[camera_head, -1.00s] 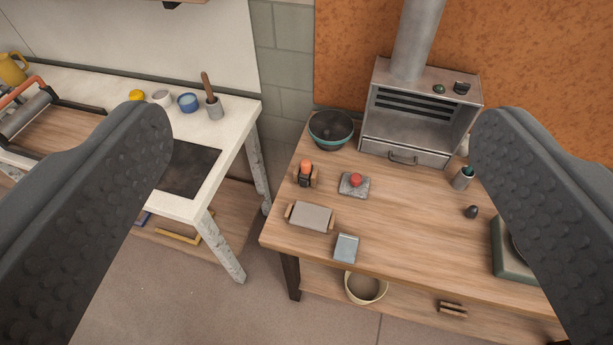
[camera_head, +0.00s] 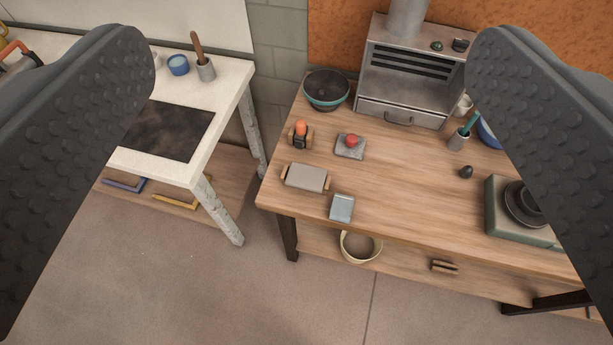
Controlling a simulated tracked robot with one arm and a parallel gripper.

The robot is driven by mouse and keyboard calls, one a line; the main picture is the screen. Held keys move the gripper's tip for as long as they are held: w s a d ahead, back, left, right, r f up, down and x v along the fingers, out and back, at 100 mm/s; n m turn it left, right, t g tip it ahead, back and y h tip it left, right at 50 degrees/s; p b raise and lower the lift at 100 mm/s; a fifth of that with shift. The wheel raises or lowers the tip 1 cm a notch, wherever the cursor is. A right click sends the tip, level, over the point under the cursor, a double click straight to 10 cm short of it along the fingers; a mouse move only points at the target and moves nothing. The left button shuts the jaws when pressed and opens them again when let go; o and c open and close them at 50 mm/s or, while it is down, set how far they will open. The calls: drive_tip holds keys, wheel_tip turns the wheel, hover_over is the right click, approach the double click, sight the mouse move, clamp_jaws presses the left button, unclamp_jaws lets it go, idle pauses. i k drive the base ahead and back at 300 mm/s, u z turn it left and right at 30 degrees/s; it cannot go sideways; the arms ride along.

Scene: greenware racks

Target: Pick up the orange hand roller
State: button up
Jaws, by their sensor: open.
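The orange hand roller (camera_head: 301,129) is small, with an orange end and a dark part below. It appears to sit in a small wooden holder (camera_head: 291,139) on the wooden bench (camera_head: 400,185), toward its left side. My gripper (camera_head: 310,60) is open and empty, its two dark studded fingers wide apart at the left and right of the view. The roller shows between the fingers, apart from them and well beyond them. The roller's lower part is partly hidden by the holder.
Near the roller are a dark bowl (camera_head: 326,89), a grey block with a red knob (camera_head: 350,146), a grey slab with wooden ends (camera_head: 306,177) and a small grey box (camera_head: 342,207). A metal kiln (camera_head: 408,80) stands behind. A white table (camera_head: 228,90) is at left, across a gap.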

sight(301, 128)
drive_tip(key=z, duration=1.9)
drive_tip(key=i, duration=1.15)
drive_tip(key=u, duration=3.5)
